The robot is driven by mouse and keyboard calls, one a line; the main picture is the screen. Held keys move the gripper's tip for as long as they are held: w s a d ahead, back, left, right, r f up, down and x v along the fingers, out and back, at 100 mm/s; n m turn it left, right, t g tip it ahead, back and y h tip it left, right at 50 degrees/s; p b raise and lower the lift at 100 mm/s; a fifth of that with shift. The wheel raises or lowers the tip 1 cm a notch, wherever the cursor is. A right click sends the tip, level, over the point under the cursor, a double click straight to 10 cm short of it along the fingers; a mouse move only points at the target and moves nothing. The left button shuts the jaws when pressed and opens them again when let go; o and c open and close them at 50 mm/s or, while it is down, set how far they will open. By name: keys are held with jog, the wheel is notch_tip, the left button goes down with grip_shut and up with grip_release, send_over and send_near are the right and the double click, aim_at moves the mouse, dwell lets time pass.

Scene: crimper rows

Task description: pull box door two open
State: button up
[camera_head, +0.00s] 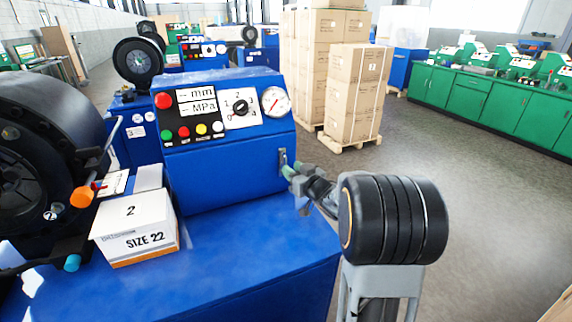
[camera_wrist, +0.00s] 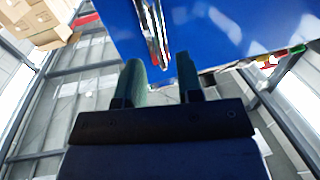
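A blue control box (camera_head: 225,185) stands on a blue bench, with a panel of buttons, a dial and a gauge on its sloped front. A small metal handle (camera_head: 283,158) is on its right side. The handle also shows in the wrist view (camera_wrist: 153,30), running down from the top edge. My gripper (camera_head: 294,171) is at the handle, coming from the right. In the wrist view my gripper (camera_wrist: 160,66) has its two green fingers apart, with the handle's lower end between or just beyond the tips. I cannot tell whether they touch. No open gap shows on the blue box.
A white box marked 2 and SIZE 22 (camera_head: 135,228) lies on the blue bench (camera_head: 240,265), beside a black round machine (camera_head: 40,165). Stacked cartons (camera_head: 352,95) stand on a pallet behind. Green cabinets (camera_head: 490,105) line the right. The floor between is clear.

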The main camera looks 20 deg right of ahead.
jog(key=shift+w+a, duration=0.25)
jog(key=shift+w, duration=0.8)
jog(key=shift+w+a, duration=0.2)
jog(key=shift+w, duration=0.85)
grip_shut()
